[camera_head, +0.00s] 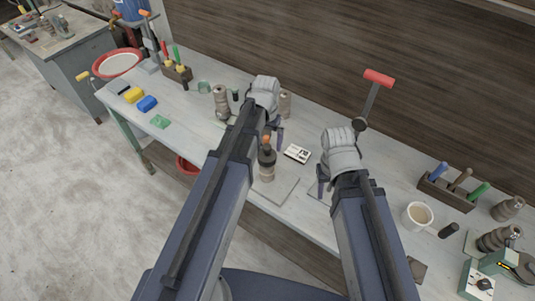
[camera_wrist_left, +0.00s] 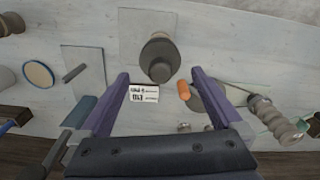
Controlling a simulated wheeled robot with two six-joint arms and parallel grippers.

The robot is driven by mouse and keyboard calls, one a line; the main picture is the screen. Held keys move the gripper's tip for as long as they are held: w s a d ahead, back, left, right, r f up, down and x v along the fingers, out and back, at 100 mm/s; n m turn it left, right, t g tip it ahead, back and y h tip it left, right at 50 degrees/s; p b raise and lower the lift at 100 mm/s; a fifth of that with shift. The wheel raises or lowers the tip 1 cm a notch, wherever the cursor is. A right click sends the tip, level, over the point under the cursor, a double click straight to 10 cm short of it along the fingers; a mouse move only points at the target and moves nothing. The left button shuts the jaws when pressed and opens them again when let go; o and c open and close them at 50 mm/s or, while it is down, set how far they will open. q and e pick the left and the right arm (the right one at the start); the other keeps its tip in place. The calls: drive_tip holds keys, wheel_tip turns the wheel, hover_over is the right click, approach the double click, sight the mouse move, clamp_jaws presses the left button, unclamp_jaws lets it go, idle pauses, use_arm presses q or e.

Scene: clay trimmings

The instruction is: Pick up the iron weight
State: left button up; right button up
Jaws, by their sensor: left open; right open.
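A dark, rounded piece with a narrow neck (camera_head: 267,157) stands upright on a lighter base at the grey board (camera_head: 284,192); it looks like the iron weight, though I cannot be sure. In the left wrist view a dark knobbed piece (camera_wrist_left: 160,69) appears at the top centre, beyond my fingertips.
A white printed card (camera_head: 297,153) lies right of the dark piece. Ringed grey-brown pieces (camera_head: 221,98) stand behind on the left. A red-handled tool (camera_head: 378,80) rises behind my right wrist. A mug (camera_head: 417,216) and a tool rack (camera_head: 449,191) stand right. The wall closes the back.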

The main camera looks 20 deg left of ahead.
sight(267, 153)
use_arm(q)
wheel_tip(267, 153, down, 2)
drive_tip(key=shift+w+f+b, duration=0.1)
drive_tip(key=shift+w+b, duration=0.05)
drive_tip(key=shift+b, duration=0.55)
drive_tip(key=shift+f, duration=0.1)
wheel_tip(267, 153, down, 5)
drive_tip(key=b, duration=0.5)
drive_tip(key=shift+w, duration=0.1)
clamp_jaws()
